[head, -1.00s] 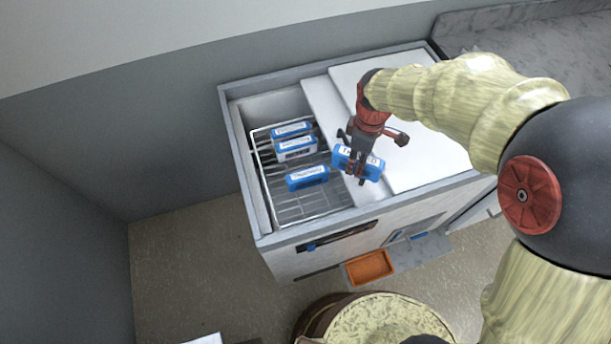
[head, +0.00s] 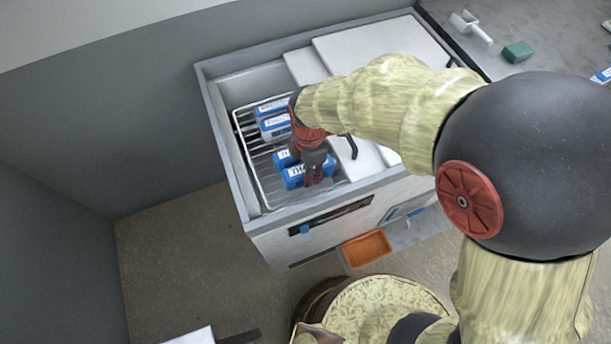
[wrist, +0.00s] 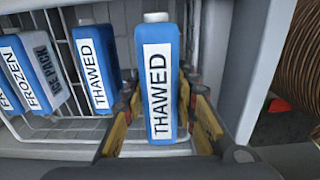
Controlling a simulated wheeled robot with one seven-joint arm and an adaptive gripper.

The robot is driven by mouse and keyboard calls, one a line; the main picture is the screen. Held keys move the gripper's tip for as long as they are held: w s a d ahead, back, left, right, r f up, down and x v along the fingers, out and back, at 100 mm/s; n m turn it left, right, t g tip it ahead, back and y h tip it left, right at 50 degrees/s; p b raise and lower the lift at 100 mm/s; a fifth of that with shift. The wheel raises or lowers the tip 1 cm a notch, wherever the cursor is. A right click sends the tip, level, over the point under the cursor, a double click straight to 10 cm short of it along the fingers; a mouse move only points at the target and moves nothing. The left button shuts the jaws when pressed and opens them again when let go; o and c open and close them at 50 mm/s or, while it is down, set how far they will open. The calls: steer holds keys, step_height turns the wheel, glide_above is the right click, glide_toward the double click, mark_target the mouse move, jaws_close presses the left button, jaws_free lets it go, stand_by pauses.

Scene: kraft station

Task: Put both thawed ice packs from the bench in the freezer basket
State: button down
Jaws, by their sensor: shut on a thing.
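My gripper (head: 314,178) is shut on a blue thawed ice pack (head: 294,180), inside the outline of the wire freezer basket (head: 249,160). In the wrist view the held pack (wrist: 160,70) stands between the fingers (wrist: 160,112), its white label reading THAWED. I cannot tell whether it touches the basket floor. A second thawed pack (wrist: 95,65) stands in the basket just to its left; the head view shows it (head: 282,158) partly hidden behind the held pack and gripper.
Frozen packs (wrist: 40,70) stand farther left in the basket; the head view shows them at its back (head: 272,108). White sliding lids (head: 350,50) cover the freezer's right side. A scoop (head: 470,27), a green block (head: 517,51) and a blue-white item (head: 602,76) lie on the bench.

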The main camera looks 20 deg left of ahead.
steer(key=shift+f+b, duration=1.05)
steer(key=shift+f, duration=2.05)
steer(key=shift+f, duration=0.15)
steer(key=c, duration=1.7)
jaws_free()
step_height(320, 180, up, 12)
steer(key=p, duration=0.4)
steer(key=shift+p, duration=0.35)
